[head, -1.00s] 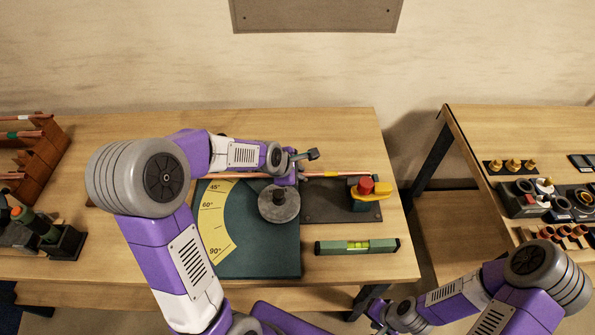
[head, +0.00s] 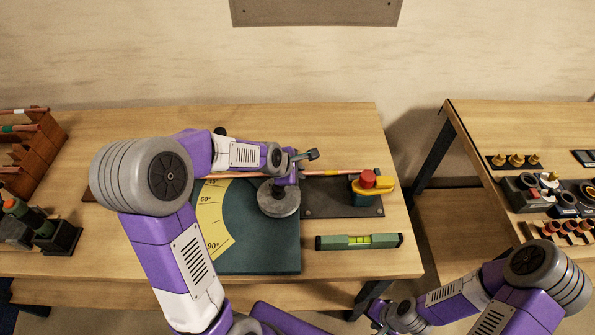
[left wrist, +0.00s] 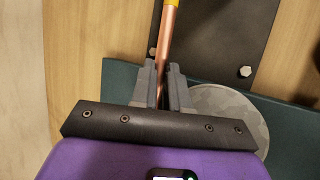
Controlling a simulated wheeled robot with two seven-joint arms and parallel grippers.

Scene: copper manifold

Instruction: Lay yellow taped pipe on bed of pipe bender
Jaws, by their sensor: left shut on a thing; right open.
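My left gripper (head: 289,181) is shut on the copper pipe with yellow tape (head: 342,172). It holds the pipe crosswise along the back of the pipe bender, near the round grey disc (head: 279,198). In the left wrist view the copper pipe (left wrist: 168,48) runs between the closed fingers (left wrist: 164,88), with yellow tape (left wrist: 178,4) at the top edge. The bender has a green base (head: 255,252) with a yellow angle scale (head: 211,222) and a dark plate (head: 325,207). I cannot tell whether the pipe touches the bed. My right gripper (head: 378,314) is open and empty at the front, off the table.
A red-knobbed yellow clamp (head: 368,184) stands on the dark plate's right end. A green spirit level (head: 359,242) lies in front. A wooden pipe rack (head: 35,150) stands at left. A second table (head: 470,125) at right holds fittings. A gap separates the tables.

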